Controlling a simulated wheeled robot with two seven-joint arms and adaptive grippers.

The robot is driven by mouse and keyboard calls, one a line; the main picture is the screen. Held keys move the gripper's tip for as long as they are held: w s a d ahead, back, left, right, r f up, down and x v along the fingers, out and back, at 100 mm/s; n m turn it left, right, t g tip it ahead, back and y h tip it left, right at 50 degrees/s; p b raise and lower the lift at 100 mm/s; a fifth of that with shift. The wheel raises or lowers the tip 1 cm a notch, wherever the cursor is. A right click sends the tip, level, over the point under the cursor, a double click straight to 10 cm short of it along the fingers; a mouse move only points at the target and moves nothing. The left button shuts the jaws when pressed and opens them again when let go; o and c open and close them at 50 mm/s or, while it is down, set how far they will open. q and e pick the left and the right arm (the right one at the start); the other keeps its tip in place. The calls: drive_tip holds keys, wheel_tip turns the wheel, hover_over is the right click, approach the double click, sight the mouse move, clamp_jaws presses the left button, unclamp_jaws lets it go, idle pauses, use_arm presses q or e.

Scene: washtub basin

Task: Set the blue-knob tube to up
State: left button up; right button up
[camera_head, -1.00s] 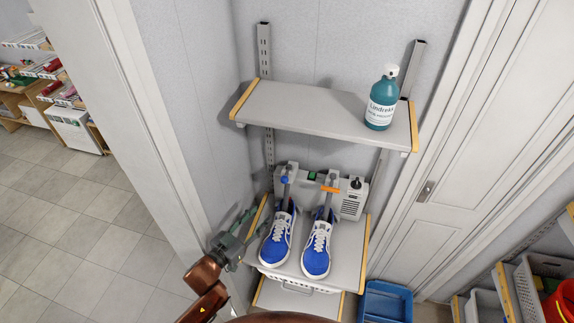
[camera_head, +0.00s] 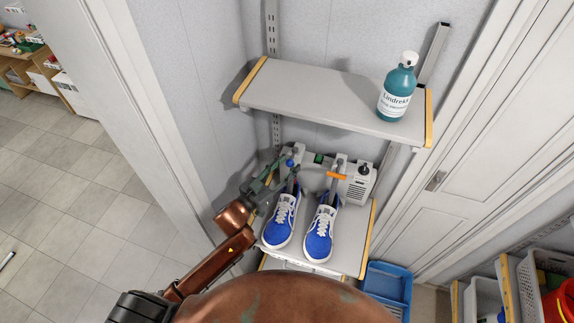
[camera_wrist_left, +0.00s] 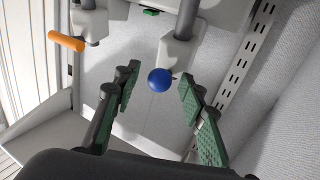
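The blue knob (camera_head: 289,163) sits on the left tube of the grey shoe dryer (camera_head: 357,187), at the back of the lower shelf. The tube slants down towards the left blue shoe (camera_head: 281,221). The right tube has an orange handle (camera_head: 337,175) and leads to the right blue shoe (camera_head: 320,235). My left gripper (camera_head: 277,170) reaches in from the left, close to the blue knob. In the left wrist view the knob (camera_wrist_left: 159,81) shows between the spread green fingers, with gaps on both sides. The orange handle (camera_wrist_left: 66,41) is off to the left there. My right gripper is out of view.
An upper shelf (camera_head: 330,98) with a teal bottle (camera_head: 397,88) overhangs the dryer. A wall and door frame stand close on the left. A blue crate (camera_head: 389,282) is below right. Open floor lies to the left.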

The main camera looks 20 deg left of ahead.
use_arm(q)
drive_tip(key=c, duration=0.6)
clamp_jaws()
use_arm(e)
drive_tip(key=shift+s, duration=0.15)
